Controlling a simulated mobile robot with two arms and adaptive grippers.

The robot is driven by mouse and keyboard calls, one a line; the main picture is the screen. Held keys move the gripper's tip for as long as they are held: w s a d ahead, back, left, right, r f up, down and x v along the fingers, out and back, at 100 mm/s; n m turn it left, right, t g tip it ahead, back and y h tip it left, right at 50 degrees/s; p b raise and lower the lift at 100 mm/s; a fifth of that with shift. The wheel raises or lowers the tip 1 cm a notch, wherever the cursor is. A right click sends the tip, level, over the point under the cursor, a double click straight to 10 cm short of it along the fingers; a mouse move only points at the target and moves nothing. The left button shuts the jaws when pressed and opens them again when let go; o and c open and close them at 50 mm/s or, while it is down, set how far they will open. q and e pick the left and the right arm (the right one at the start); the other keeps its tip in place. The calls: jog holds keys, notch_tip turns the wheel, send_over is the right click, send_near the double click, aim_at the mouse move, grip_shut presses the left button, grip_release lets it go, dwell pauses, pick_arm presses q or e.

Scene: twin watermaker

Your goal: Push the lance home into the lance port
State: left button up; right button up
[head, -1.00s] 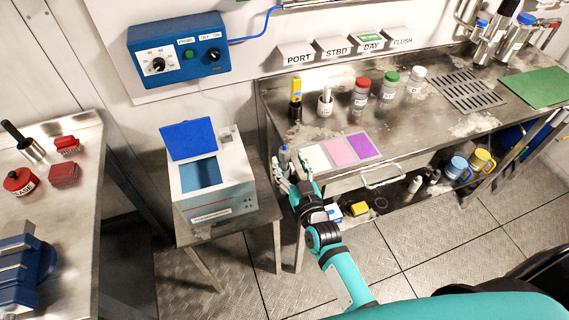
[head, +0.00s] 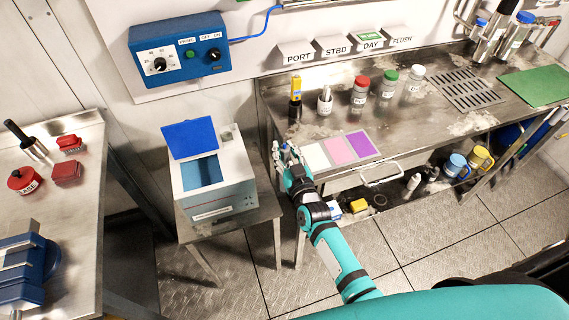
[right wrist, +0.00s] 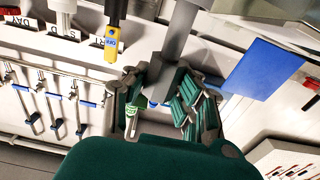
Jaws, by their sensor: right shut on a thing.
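My right gripper (right wrist: 165,100) is shut on a grey lance (right wrist: 180,38), with a dark block between the fingers and the tube running to the top edge of the right wrist view. In the head view, the right gripper (head: 283,153) is at the bench's left front corner, right of the white box (head: 228,165). The lance is too small to make out there. A small grey fitting (head: 227,135) sits on top of the box, at its back right. I cannot tell whether it is the lance port. The gripper is apart from it. My left gripper is not in view.
The blue lid (head: 190,139) of the box stands open. A yellow meter (head: 296,88), a white holder (head: 325,100) and capped bottles (head: 360,92) stand on the steel bench (head: 420,120). A blue control box (head: 178,50) hangs above. Another table (head: 85,165) is at left.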

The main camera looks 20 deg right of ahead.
grip_shut()
jog(key=shift+r, duration=0.1)
jog(key=shift+r+p, duration=0.2)
jog(key=shift+p, duration=0.1)
notch_tip(320, 180, up, 10)
jog(key=p, duration=0.9)
jog(key=shift+s, duration=0.1)
notch_tip(320, 180, up, 7)
jog(key=shift+r, duration=0.2)
